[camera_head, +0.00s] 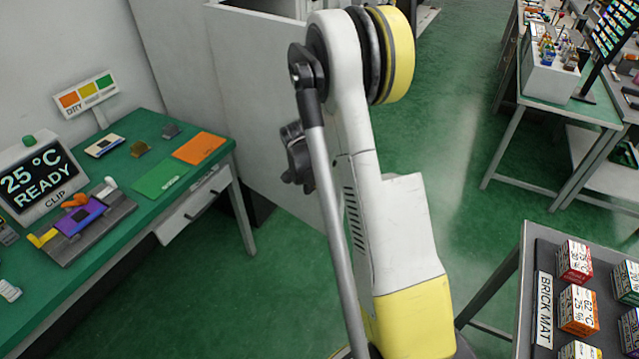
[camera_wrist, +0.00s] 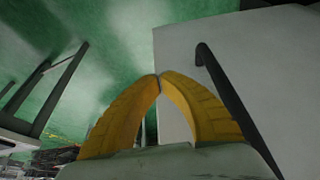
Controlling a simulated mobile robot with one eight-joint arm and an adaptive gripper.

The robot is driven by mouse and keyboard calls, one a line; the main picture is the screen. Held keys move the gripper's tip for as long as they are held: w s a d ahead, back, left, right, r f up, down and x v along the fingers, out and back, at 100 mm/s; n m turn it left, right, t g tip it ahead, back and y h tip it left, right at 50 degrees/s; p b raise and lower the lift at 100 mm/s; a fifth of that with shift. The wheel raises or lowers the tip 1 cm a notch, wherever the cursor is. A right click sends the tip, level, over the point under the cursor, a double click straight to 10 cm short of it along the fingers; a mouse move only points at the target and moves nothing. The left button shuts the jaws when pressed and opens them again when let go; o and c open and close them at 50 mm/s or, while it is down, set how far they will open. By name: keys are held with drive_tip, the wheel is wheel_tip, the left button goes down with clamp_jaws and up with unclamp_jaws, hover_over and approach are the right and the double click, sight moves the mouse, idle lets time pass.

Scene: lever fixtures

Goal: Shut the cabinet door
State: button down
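A large pale grey panel, which looks like the cabinet door (camera_head: 262,105), stands upright behind my arm in the head view. An opening shows behind its top edge, so it appears open; my arm covers its right part. In the wrist view a pale panel (camera_wrist: 178,48) with a long dark bar handle (camera_wrist: 222,85) fills the right side. My gripper (camera_wrist: 159,76) has its two yellow fingers meeting at the tips with nothing seen between them. The tips overlap the panel's left edge in the picture, left of the handle; I cannot tell if they touch it. The head view does not show the fingers clearly.
A green-topped bench (camera_head: 122,172) with a drawer (camera_head: 192,212), a display and small parts stands at left. A grey table (camera_head: 520,300) with boxes on a brick mat is at lower right. Another workbench (camera_head: 590,112) is at upper right. Green floor (camera_head: 455,150) lies open between.

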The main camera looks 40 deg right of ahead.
sight(331, 186)
drive_tip(key=d+f+b, duration=0.1)
drive_tip(key=d+f, duration=0.1)
drive_tip(key=w+d+f+b, duration=0.1)
drive_tip(key=d+f, duration=0.1)
drive_tip(key=shift+d+f, duration=0.2)
drive_tip(key=shift+d, duration=0.05)
drive_tip(key=shift+w+d+r, duration=0.1)
drive_tip(key=shift+d, duration=0.35)
